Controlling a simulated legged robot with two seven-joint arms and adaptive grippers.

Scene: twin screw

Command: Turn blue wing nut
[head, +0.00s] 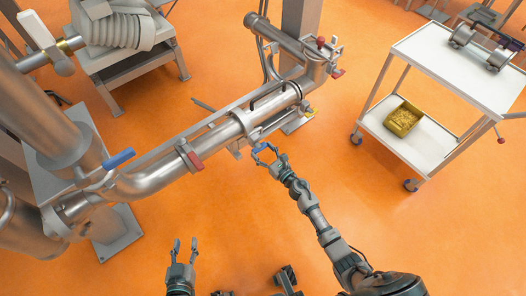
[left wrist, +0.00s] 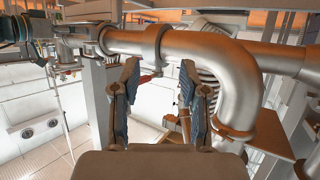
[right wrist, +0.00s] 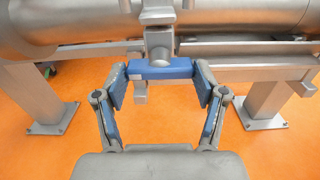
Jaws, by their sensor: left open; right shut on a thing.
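The blue wing nut (right wrist: 158,70) sits under a metal clamp on the pipe in the right wrist view, its bar lying nearly level. My right gripper (right wrist: 160,84) has one finger at each end of the bar and is shut on it. In the head view this gripper (head: 266,150) is just below the pipe's clamp, and the nut is small and partly hidden there. My left gripper (head: 183,246) is open and empty at the lower middle of the head view, away from the pipe. Its two fingers (left wrist: 160,85) stand apart in the left wrist view.
The large steel pipe (head: 150,178) runs diagonally, with a blue handle (head: 118,159) and a red handle (head: 193,160). A white cart (head: 425,60) with a yellow bin (head: 403,119) stands at the right. Orange floor is clear between the pipe and the cart.

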